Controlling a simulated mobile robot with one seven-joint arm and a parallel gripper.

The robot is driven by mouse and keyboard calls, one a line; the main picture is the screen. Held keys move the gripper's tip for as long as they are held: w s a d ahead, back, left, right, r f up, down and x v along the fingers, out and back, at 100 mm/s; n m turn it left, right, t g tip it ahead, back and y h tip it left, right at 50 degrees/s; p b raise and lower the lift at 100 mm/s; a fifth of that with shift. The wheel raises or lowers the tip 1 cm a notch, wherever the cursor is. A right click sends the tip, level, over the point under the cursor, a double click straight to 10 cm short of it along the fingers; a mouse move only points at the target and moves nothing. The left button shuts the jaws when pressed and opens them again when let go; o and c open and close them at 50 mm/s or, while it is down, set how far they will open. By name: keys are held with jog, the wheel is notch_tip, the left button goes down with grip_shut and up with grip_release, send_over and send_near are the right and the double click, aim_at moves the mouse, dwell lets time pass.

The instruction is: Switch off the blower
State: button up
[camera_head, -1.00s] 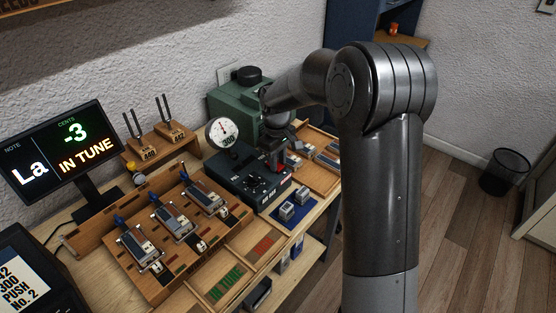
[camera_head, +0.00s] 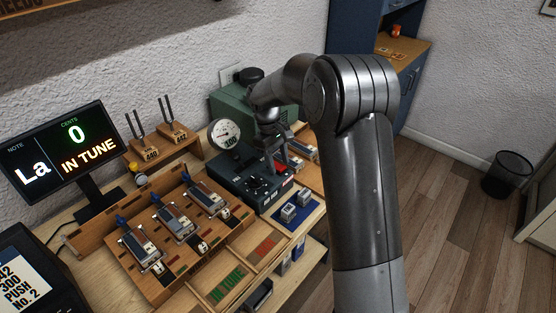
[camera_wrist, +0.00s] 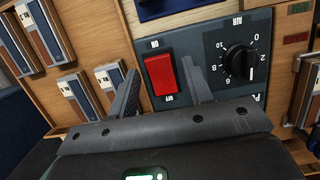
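The blower control box (camera_head: 240,178) is a dark box on the bench. In the wrist view its panel (camera_wrist: 205,55) has a red rocker switch (camera_wrist: 160,74) with ON and OFF labels at opposite ends. I cannot tell for sure which end is pressed in. The red switch also shows in the head view (camera_head: 281,167). My gripper (camera_wrist: 161,80) is open, its fingers apart on either side of the switch in the picture, with nothing held. Whether it touches the panel is unclear. A round pressure gauge (camera_head: 224,134) stands above the box and shows 100.
A black knob (camera_wrist: 239,61) sits beside the switch. Reed blocks in a wooden rack (camera_head: 175,232) stand left of the box; small metal blocks lie on a blue pad (camera_head: 291,218). A tuner screen (camera_head: 62,155) reads 0. A green housing (camera_head: 232,104) is behind.

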jog(key=v, duration=1.1)
